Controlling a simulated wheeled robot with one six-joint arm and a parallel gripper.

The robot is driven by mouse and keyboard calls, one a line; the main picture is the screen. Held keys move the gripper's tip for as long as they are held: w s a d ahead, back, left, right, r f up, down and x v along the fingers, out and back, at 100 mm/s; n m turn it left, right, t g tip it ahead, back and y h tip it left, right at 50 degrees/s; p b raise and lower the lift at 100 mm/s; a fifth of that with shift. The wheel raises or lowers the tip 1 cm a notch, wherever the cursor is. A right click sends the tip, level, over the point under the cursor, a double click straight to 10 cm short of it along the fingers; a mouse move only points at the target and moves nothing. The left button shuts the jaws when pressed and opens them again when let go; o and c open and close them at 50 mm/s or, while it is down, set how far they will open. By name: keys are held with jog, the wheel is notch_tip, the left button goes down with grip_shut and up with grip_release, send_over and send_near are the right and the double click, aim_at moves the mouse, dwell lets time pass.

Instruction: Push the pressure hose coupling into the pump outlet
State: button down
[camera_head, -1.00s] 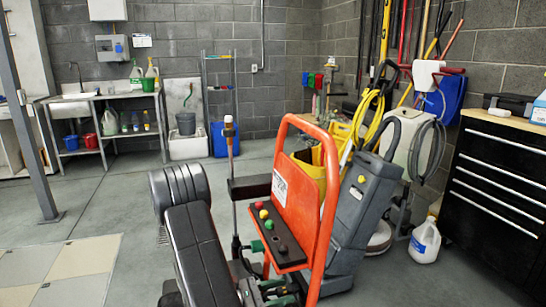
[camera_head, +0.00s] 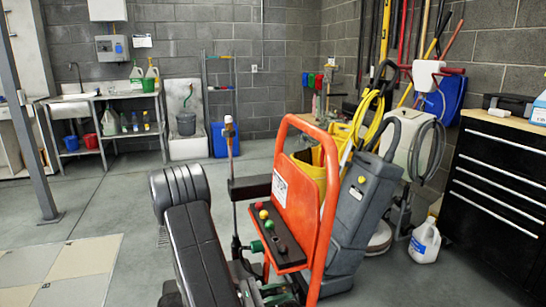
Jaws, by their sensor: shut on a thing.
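The orange pressure washer frame (camera_head: 325,210) stands upright in the middle of the view. Its panel (camera_head: 278,240) carries a row of coloured nozzles, and a metal lance (camera_head: 233,190) stands upright at its left side. Small green and grey fittings (camera_head: 270,292) show low at the washer's base, at the bottom edge. I cannot tell which of them, if any, is the pump outlet or the hose coupling. My black arm (camera_head: 200,250) rises in front, just left of the washer, and covers part of its lower left. I cannot make out my gripper.
A grey upright machine (camera_head: 350,215) and a white jug (camera_head: 425,242) stand right of the washer, beside a black drawer cabinet (camera_head: 500,195). A sink bench (camera_head: 100,98) is at the back left. The floor left of my arm is clear.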

aim_at(277, 293)
jog(key=shift+a, duration=0.1)
jog(key=shift+v, duration=2.95)
